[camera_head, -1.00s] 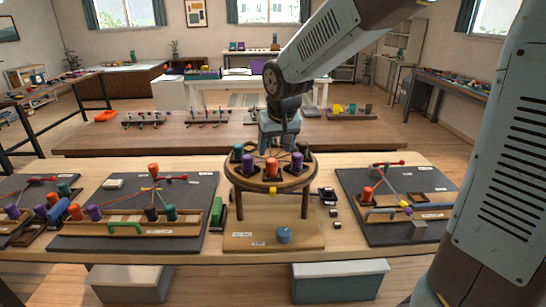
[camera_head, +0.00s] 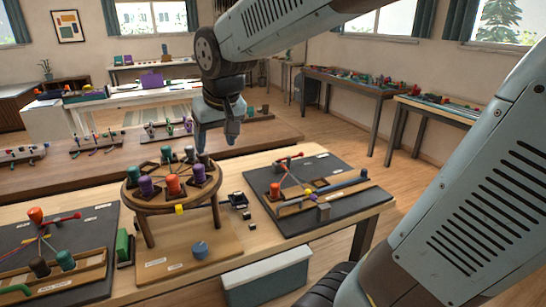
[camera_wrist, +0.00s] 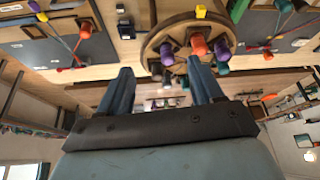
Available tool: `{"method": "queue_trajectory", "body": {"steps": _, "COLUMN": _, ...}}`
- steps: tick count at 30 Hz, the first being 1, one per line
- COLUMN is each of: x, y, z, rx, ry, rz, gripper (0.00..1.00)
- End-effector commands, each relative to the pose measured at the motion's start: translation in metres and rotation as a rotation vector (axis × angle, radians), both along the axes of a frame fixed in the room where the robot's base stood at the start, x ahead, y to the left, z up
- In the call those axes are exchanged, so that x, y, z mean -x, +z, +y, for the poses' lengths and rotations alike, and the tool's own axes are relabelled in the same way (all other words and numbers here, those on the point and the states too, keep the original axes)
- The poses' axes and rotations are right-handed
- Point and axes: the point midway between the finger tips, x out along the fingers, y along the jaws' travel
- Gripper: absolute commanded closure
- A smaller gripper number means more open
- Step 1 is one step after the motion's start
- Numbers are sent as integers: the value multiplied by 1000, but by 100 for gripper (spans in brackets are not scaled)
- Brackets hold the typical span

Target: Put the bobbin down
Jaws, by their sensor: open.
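The round wooden braiding stand (camera_head: 135,200) is left of centre in the head view, with several bobbins around its top. An orange bobbin (camera_head: 172,185) is at its front, with purple bobbins (camera_head: 146,187) and (camera_head: 196,172) on either side. Teal and dark bobbins are behind, including a dark one (camera_head: 203,158) at the right rear. My gripper (camera_head: 216,139) hangs above and behind the stand's right rear, fingers down. In the wrist view my gripper (camera_wrist: 161,78) is open with nothing held between the fingers; the orange bobbin (camera_wrist: 198,45) shows beyond them. I cannot tell which bobbin the task means.
A dark board (camera_head: 325,215) with cords and an orange bobbin lies on the table to the right. Another dark board (camera_head: 85,225) lies to the left. A long bench (camera_head: 60,178) runs behind.

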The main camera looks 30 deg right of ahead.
Motion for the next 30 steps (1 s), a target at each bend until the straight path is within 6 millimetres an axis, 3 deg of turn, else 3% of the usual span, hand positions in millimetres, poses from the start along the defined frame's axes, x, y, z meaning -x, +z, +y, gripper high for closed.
{"method": "queue_trajectory", "body": {"steps": 1, "x": 15, "y": 4, "z": -14, "rx": -1, "ry": -19, "rz": -11, "gripper": 34}}
{"method": "queue_trajectory", "body": {"steps": 6, "x": 62, "y": 7, "z": -48, "rx": -2, "ry": -66, "rz": -33, "gripper": 34}}
{"method": "queue_trajectory", "body": {"steps": 12, "x": 109, "y": 2, "z": -72, "rx": 0, "ry": -109, "rz": -54, "gripper": 34}}
{"method": "queue_trajectory", "body": {"steps": 15, "x": 123, "y": -1, "z": -77, "rx": 1, "ry": -121, "rz": -59, "gripper": 34}}
{"method": "queue_trajectory", "body": {"steps": 20, "x": 133, "y": -4, "z": -80, "rx": 3, "ry": -128, "rz": -62, "gripper": 34}}
{"method": "queue_trajectory", "body": {"steps": 30, "x": 133, "y": -4, "z": -80, "rx": 3, "ry": -128, "rz": -62, "gripper": 34}}
